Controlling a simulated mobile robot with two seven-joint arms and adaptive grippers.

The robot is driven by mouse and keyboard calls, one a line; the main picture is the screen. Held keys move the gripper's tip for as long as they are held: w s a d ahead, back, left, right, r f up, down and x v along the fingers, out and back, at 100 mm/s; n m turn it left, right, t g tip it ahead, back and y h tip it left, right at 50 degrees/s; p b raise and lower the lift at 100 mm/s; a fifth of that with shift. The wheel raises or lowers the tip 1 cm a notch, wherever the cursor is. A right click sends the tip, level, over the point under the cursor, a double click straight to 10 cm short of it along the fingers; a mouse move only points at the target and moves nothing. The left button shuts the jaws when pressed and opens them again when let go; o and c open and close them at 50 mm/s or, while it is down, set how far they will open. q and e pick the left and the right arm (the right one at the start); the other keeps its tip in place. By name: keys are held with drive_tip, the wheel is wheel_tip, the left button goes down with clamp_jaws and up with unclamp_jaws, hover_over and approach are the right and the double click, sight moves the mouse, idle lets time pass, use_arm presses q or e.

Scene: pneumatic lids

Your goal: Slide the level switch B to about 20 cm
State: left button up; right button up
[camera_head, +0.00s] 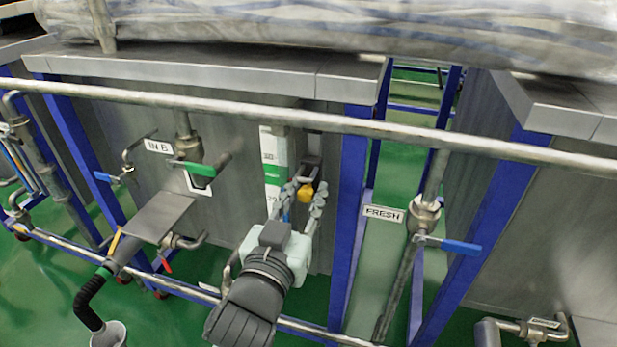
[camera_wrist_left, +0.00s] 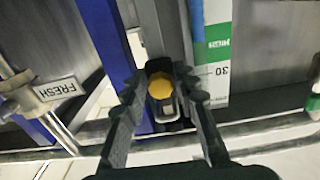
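The level switch, a dark slider with a yellow knob (camera_head: 306,192), sits on a vertical rail on the tank front, right of a white and green level scale (camera_head: 275,172). In the head view it stands near the scale's lower numbers. In the left wrist view the yellow knob (camera_wrist_left: 160,86) lies between my fingers, with the scale (camera_wrist_left: 216,60) and its mark 30 beside it. My left gripper (camera_head: 304,196) reaches up from below with its fingers spread on either side of the switch. I see gaps beside the knob. My right gripper is out of view.
A long horizontal pipe (camera_head: 400,133) crosses in front of the tanks above the switch. A blue post (camera_head: 350,190) stands close on the right. A green-handled valve (camera_head: 196,168) is to the left, and the FRESH valve (camera_head: 425,213) is to the right.

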use_arm(q)
clamp_jaws()
wheel_tip(320, 180, down, 8)
drive_tip(key=b, duration=0.5)
drive_tip(key=shift+f, duration=0.15)
idle(1.5)
drive_tip(key=o, duration=0.7)
unclamp_jaws()
drive_tip(key=v, duration=0.6)
drive_tip(key=shift+r, duration=0.2)
